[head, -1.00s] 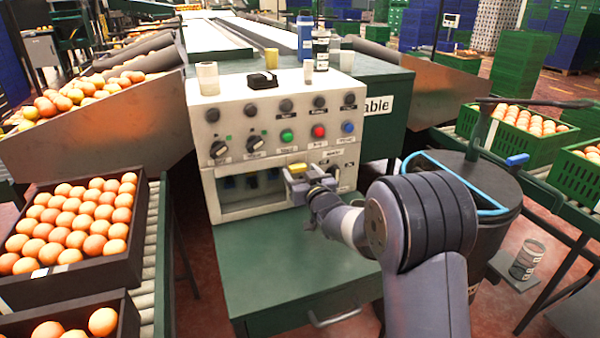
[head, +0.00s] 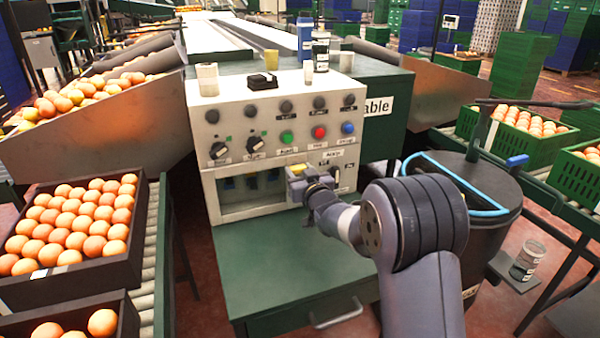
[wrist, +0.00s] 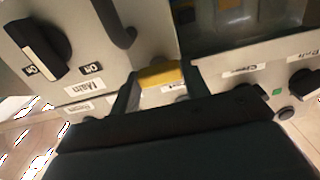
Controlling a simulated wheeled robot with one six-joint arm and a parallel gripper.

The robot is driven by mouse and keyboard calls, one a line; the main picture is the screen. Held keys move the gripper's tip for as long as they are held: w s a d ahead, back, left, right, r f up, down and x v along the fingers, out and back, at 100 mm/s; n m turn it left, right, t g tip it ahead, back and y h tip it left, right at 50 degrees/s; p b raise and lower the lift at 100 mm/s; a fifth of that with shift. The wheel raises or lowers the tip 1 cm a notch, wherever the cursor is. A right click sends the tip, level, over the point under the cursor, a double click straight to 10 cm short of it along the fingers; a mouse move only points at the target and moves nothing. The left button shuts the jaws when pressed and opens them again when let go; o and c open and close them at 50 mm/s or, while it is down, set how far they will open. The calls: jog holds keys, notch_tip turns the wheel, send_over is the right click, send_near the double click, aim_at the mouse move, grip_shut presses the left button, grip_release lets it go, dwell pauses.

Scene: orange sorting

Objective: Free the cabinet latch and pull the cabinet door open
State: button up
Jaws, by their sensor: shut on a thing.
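The grey control cabinet (head: 207,150) stands in the middle of the head view, above a green bench. Its lower front has a window-like opening with small coloured switches behind it. My gripper (head: 299,177) is at the right edge of this opening. In the wrist view my gripper (wrist: 160,82) has its two dark fingers on either side of a yellow piece, which looks like the latch (wrist: 160,74), and is shut on it. A black handle (wrist: 118,28) and a rotary switch (wrist: 38,50) marked On and Off are beside it. My gripper partly hides the latch in the head view.
Knobs and coloured buttons (head: 318,132) line the cabinet face above. The green bench top (head: 285,270) below is clear. Bottles and small items stand on the cabinet top. A dark drum (head: 480,235) stands right of my arm; an orange-filled crate (head: 120,262) is at left.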

jog(key=c, duration=0.5)
jog(key=shift+m, duration=0.4)
jog(key=m, duration=0.3)
jog(key=shift+p, duration=0.3)
jog(key=m, duration=0.3)
jog(key=shift+m+p, duration=0.3)
jog(key=m+p, duration=0.1)
jog(key=m, duration=0.3)
jog(key=shift+d, duration=0.1)
jog(key=shift+m+p, duration=0.3)
jog(key=shift+m, duration=1.5)
